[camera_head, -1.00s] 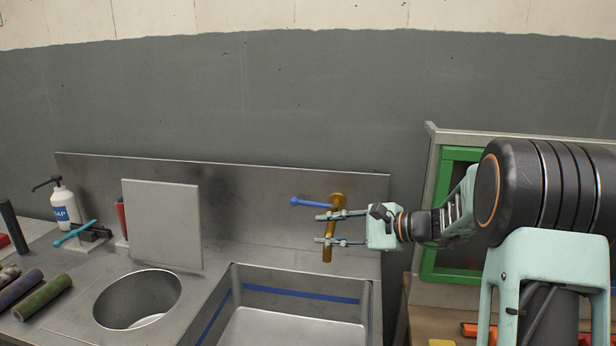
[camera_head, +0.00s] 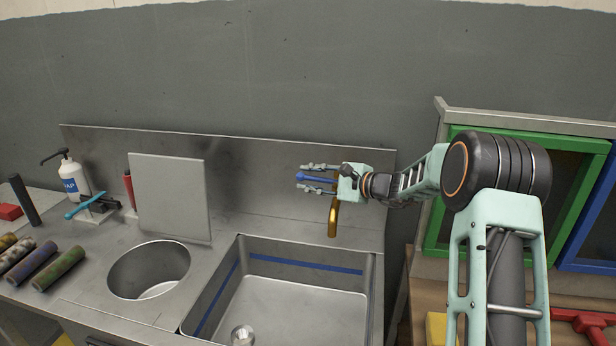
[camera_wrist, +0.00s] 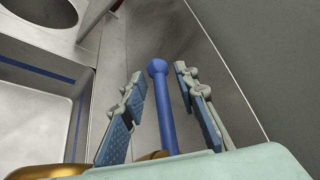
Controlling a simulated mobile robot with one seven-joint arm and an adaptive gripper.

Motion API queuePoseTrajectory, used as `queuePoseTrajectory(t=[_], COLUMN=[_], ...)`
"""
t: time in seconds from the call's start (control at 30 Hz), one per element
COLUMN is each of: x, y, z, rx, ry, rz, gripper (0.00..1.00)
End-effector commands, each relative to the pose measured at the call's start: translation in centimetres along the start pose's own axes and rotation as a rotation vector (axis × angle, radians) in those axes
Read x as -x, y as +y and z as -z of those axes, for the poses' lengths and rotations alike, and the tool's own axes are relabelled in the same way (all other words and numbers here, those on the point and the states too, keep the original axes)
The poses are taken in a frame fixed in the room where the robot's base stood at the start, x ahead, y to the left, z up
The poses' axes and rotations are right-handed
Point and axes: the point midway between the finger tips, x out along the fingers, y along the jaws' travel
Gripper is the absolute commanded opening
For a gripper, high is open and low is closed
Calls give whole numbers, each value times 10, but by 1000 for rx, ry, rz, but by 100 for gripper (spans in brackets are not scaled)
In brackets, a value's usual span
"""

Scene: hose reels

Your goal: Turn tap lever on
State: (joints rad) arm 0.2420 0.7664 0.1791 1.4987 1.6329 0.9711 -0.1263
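The tap has a brass spout (camera_head: 333,218) on the backsplash above the sink, with a blue lever (camera_head: 314,179) ending in a round knob. The lever points left, roughly level. My gripper (camera_head: 308,176) is open, with one finger above the lever and one below it. In the wrist view the blue lever (camera_wrist: 164,105) stands between the two padded fingers (camera_wrist: 158,97), with a visible gap on both sides. The brass body (camera_wrist: 50,172) shows at the bottom edge. The lever's base is hidden behind my gripper.
The sink basin (camera_head: 300,300) lies below the tap. A grey upright panel (camera_head: 168,195), a round basin (camera_head: 150,272) and a soap bottle (camera_head: 72,182) are to the left. A green-framed cabinet (camera_head: 440,215) stands to the right.

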Motion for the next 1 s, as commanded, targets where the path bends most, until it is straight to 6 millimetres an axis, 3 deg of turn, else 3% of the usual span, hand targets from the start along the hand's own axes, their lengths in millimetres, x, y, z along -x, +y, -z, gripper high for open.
queuePoseTrajectory(t=[0.33, 0.6, 1.0], x=[-4, -4, -4], y=[0, 0, -1], z=[0, 0, 0], rx=[0, 0, 2], ry=[0, 0, -7], rz=[0, 1, -2], gripper=[28, 0, 0])
